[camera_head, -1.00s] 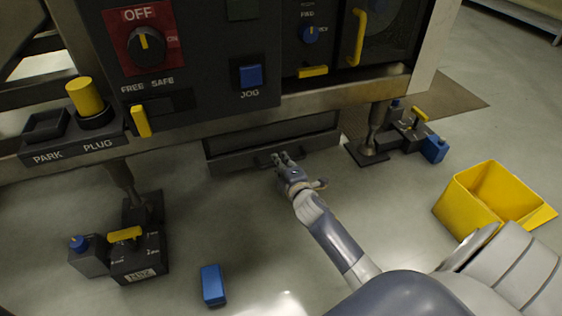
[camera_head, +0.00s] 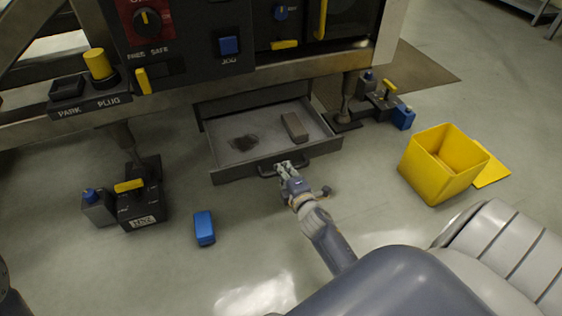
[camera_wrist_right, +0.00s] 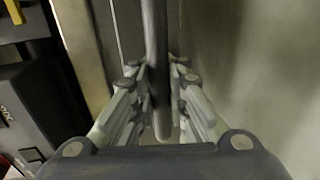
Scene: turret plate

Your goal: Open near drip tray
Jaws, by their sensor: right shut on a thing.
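The near drip tray (camera_head: 232,172) is a grey drawer low under the machine, pulled out so its inside shows. In it lie a dark stain or patch (camera_head: 243,142) at the left and a grey-brown block (camera_head: 294,127) at the right. A dark bar handle (camera_head: 303,161) is on its front. In the right wrist view the handle bar (camera_wrist_right: 156,60) runs between the fingers (camera_wrist_right: 158,92). My left gripper is not in view.
A blue block (camera_head: 204,228) lies on the floor left of the tray. A yellow bin (camera_head: 440,165) stands at the right. Machine feet with dark units stand at the left (camera_head: 137,204) and right (camera_head: 385,104).

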